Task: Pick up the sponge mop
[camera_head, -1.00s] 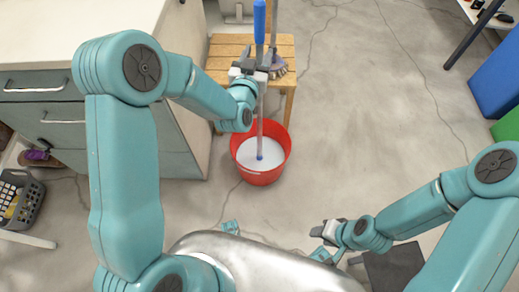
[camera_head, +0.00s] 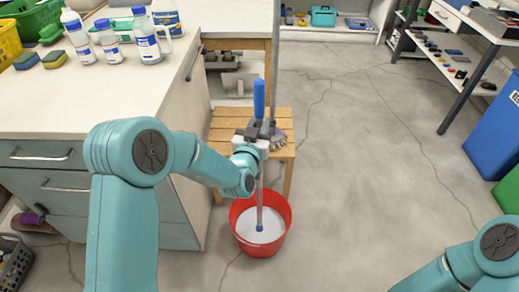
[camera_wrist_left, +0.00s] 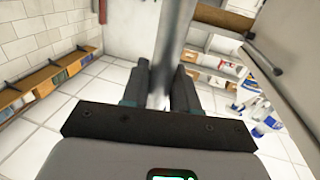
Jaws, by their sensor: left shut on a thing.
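The sponge mop (camera_head: 260,178) stands upright, with a blue grip at the top and a grey pole. Its lower end is in a red bucket (camera_head: 281,226) with whitish contents, on the floor. My left gripper (camera_head: 255,142) is shut on the mop's pole just below the blue grip. In the left wrist view the pole (camera_wrist_left: 170,50) runs between the two fingers of the left gripper (camera_wrist_left: 161,85). My right gripper is out of the head view; only part of that arm shows at the lower right.
A wooden stool (camera_head: 282,128) stands behind the mop, with a brush (camera_head: 277,138) on it. A counter (camera_head: 120,85) with bottles is at the left. A blue bin (camera_head: 495,130) is at the right. Open floor lies right of the bucket.

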